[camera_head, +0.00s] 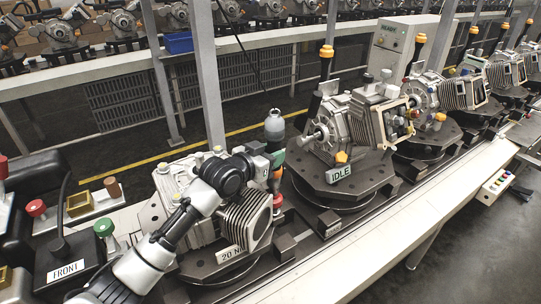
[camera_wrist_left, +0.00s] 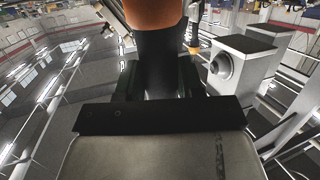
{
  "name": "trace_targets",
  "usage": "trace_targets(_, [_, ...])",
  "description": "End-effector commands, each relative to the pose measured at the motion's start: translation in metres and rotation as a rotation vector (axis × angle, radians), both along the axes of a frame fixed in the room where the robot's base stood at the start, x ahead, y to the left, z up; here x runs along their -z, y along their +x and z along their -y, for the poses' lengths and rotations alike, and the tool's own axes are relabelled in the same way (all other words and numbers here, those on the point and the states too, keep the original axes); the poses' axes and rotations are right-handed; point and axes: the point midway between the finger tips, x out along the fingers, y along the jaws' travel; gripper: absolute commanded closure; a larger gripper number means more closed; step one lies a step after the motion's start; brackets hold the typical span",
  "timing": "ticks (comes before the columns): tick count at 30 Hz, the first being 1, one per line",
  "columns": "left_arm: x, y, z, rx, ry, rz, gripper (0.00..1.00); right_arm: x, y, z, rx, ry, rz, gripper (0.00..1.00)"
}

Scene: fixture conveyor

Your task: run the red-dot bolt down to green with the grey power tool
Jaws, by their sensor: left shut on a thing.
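My left gripper (camera_head: 273,157) is shut on the grey power tool (camera_head: 274,124), which stands upright at the right side of the nearest gearbox casting (camera_head: 247,213). The tool has a grey top, a teal band and orange parts lower down. In the left wrist view an orange and black body (camera_wrist_left: 157,50), the held tool, rises between the dark fingers. A small red spot (camera_head: 278,200) shows below the tool by the casting; I cannot tell whether it is the red-dot bolt. The tool's tip is not clear. My right gripper is not in view.
The casting sits on a dark round fixture with a "20 N" label (camera_head: 230,254). A second fixture labelled "IDLE" (camera_head: 340,173) stands close to its right, with more along the conveyor. A box marked "FRONT" (camera_head: 67,268) and red and green knobs are at left. A cable hangs above the tool.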

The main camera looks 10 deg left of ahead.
Motion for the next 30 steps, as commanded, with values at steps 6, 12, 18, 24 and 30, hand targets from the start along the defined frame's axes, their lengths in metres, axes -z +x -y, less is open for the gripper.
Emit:
trace_targets(6, [-0.015, 0.000, 0.000, 0.000, 0.001, 0.000, 1.00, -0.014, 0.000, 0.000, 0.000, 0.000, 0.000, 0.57])
trace_targets(12, [-0.026, 0.000, 0.000, 0.000, 0.001, 0.000, 1.00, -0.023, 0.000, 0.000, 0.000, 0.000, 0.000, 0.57])
trace_targets(18, [-0.037, 0.000, 0.000, 0.000, 0.000, 0.001, 1.00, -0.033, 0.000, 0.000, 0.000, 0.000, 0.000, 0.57])
trace_targets(24, [-0.044, 0.000, 0.000, 0.000, 0.000, 0.001, 1.00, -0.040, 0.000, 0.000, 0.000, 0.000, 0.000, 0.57])
trace_targets(30, [-0.044, 0.000, 0.000, 0.000, 0.000, 0.001, 1.00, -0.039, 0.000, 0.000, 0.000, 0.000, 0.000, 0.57])
